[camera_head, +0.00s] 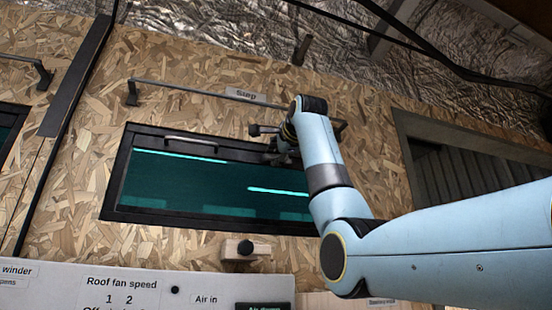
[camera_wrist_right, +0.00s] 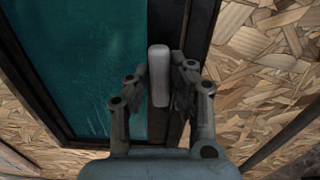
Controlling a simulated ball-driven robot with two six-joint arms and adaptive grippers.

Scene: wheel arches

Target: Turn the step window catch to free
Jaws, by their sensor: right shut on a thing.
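The step window (camera_head: 210,185) is a dark-framed teal pane in the chipboard wall, with a pale handle bar along its top edge. A label reading "Step" (camera_head: 246,94) is above it. My right gripper (camera_head: 272,150) is at the window's upper right corner, and the arm hides part of that corner. In the right wrist view my right gripper (camera_wrist_right: 160,88) has its fingers on both sides of a pale grey catch (camera_wrist_right: 159,75) on the dark window frame (camera_wrist_right: 166,25). The catch lies along the frame and stays largely visible between the fingers. My left gripper is not in view.
A thin rail (camera_head: 190,90) runs above the window. A small wooden block with a black knob (camera_head: 245,248) is below it. A panel marked "Roof fan speed" (camera_head: 120,290) is at the lower left. A dark slatted opening (camera_head: 470,170) is to the right.

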